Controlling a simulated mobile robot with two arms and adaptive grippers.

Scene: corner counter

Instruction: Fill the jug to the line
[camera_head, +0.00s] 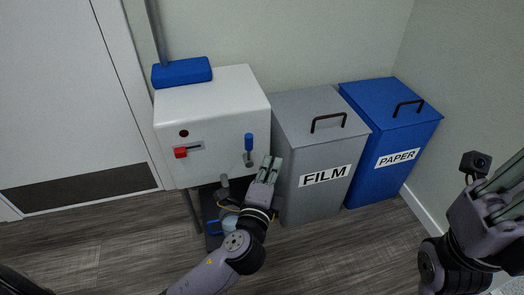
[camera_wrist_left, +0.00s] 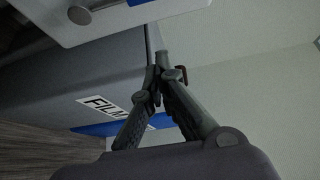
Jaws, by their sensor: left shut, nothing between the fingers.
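A white dispenser box (camera_head: 225,112) has a blue-handled lever (camera_head: 249,146), a red-tipped slider (camera_head: 181,153) and a dark round spot on its front. A clear jug (camera_head: 229,222) with a blue handle (camera_head: 214,227) is on a dark stand below the box, partly hidden by my left arm. Its line and water level cannot be made out. My left gripper (camera_head: 271,166) is shut and empty, just right of and below the lever. Its fingertips meet in the left wrist view (camera_wrist_left: 156,76). My right gripper (camera_head: 510,180) is at the right edge, partly cut off.
A grey FILM bin (camera_head: 309,150) stands right of the box, close to my left gripper. A blue PAPER bin (camera_head: 390,130) stands beyond it. A blue block (camera_head: 182,72) lies on the box. A door (camera_head: 65,90) is at left; the front floor is clear.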

